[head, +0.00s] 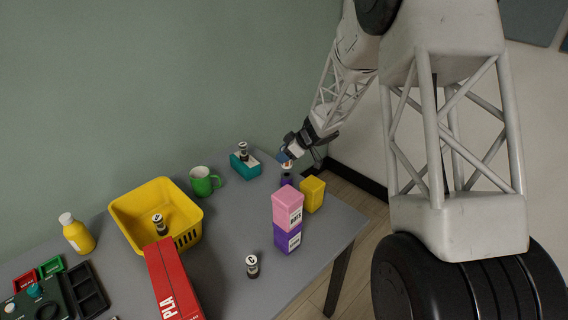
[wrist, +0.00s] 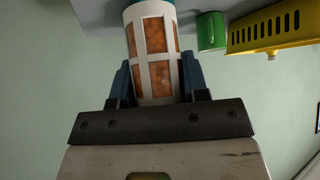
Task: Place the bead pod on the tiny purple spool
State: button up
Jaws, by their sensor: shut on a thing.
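The bead pod is a white cage with orange windows and a teal end, seen in the wrist view (wrist: 152,48). My gripper (wrist: 154,85) is shut on it, with one blue finger on each side. In the head view my gripper (head: 288,157) is at the back right of the table, and only a small part of the pod (head: 287,166) shows under it. The tiny purple spool (head: 286,180) stands on the table just below the pod. I cannot tell whether the pod touches it. The spool is not seen in the wrist view.
A yellow box (head: 313,194) and a pink box (head: 287,207) on a purple box (head: 287,238) stand close in front. A teal box (head: 246,170) bearing a small cylinder, a green mug (head: 201,184) and a yellow basket (head: 128,214) are left.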

jog(key=shift+f, duration=0.15)
jog(key=shift+f, duration=1.85)
jog(key=shift+f, duration=0.15)
jog(key=o, duration=0.9)
jog(key=shift+o, duration=0.2)
jog(key=shift+d+r, duration=0.1)
jog(key=shift+r, duration=0.15)
jog(key=v, duration=1.1)
jog(key=shift+d+r, duration=0.25)
jog(key=shift+d, duration=0.1)
